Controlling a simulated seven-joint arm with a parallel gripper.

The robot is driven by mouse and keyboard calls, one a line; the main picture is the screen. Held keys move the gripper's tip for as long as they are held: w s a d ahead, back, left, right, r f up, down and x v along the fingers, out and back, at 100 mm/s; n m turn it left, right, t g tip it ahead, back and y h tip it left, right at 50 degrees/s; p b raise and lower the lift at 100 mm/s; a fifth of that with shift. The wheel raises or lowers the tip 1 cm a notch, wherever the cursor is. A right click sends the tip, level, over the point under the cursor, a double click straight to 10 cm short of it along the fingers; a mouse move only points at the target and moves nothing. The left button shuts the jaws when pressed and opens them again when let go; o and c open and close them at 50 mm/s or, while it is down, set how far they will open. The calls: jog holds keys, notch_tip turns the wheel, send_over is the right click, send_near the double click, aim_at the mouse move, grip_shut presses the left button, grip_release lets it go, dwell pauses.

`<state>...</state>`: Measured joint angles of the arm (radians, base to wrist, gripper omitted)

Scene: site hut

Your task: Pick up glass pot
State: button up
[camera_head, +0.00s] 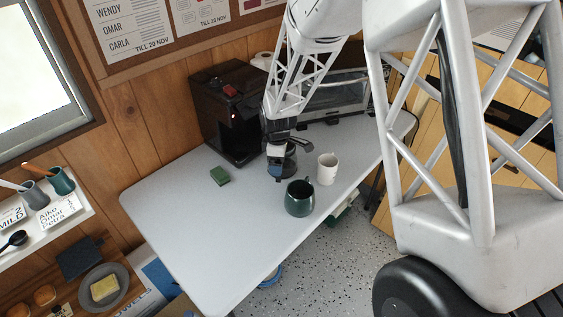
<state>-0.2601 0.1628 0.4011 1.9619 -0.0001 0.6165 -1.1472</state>
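The glass pot (288,166) stands on the grey-white table, in front and to the right of the black coffee machine (228,110). It looks dark and see-through, with a dark upper part. My gripper (276,156) points down from above at the pot's left side and overlaps it in the picture. The fingertips are small and partly lost against the pot, so I cannot tell whether they are open, shut or touching it.
A dark green mug (299,199) and a white mug (327,168) stand close to the pot, in front and to the right. A green sponge (219,176) lies to the left. A toaster oven (337,93) stands behind. The table's left front (200,240) is clear.

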jog(key=shift+f, duration=1.15)
jog(key=c, duration=1.2)
